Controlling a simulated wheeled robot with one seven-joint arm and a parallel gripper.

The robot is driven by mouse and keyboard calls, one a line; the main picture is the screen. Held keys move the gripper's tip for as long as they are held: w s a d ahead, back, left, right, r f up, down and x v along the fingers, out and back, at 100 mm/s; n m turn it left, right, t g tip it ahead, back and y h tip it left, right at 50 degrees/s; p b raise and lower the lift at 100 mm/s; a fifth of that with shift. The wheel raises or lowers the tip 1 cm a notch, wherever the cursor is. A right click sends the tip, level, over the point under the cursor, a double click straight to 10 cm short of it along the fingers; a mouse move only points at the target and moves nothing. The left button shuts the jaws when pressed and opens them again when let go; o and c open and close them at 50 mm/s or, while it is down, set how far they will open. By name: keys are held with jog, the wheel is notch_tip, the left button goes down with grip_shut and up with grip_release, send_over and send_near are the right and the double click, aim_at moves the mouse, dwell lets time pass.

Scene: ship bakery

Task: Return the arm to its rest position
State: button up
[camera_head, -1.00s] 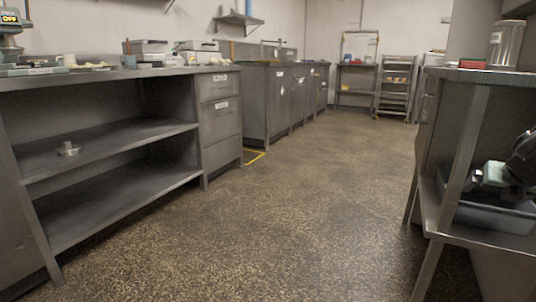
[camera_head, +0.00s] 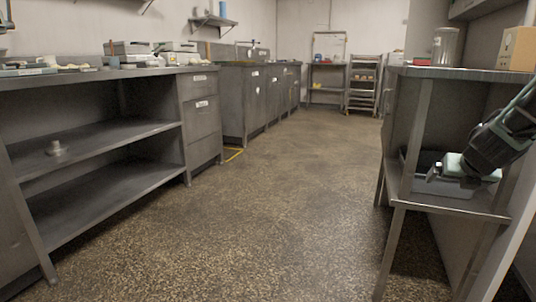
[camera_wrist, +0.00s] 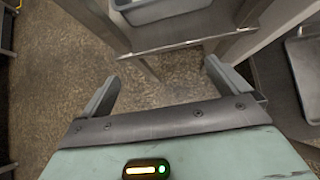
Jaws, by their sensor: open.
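My gripper (camera_head: 432,174) has a pale green body and hangs from my dark arm at the right of the head view. It appears in front of the lower shelf of the right-hand steel bench. In the wrist view my gripper (camera_wrist: 162,72) has its two grey fingers spread wide, with nothing between them. Speckled floor and a steel bench edge show beyond the fingers. Part of my arm is cut off by the right edge of the head view.
The right steel bench (camera_head: 415,72) carries a metal canister (camera_head: 446,47) and a cardboard box (camera_head: 517,48). A grey bin (camera_head: 450,188) sits on its lower shelf, close behind the gripper in the picture. The left bench (camera_head: 90,74) holds trays. The speckled floor (camera_head: 250,220) between is clear.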

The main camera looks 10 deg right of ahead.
jog(key=s+a+r+m+g+y+p, duration=0.15)
jog(key=a+m, duration=0.45)
jog(key=a, duration=0.6)
jog(key=s+a+r+m+p, duration=0.15)
jog(key=a+m, duration=0.45)
jog(key=a, duration=0.7)
jog(key=s+a+f+m+g+y+p, duration=0.1)
jog(key=s+a+m+g+y+p, duration=0.3)
jog(key=s+a, duration=0.7)
jog(key=s+a+f+m+g+h+b, duration=0.15)
jog(key=s+a+m, duration=0.55)
jog(key=s, duration=0.7)
notch_tip(320, 180, up, 39)
jog(key=a+n+y+p, duration=0.1)
jog(key=p, duration=3.7)
jog(key=shift+s+a+g+p, duration=0.2)
jog(key=shift+a+g+p, duration=0.1)
jog(key=shift+g+p, duration=0.1)
jog(key=shift+f, duration=0.15)
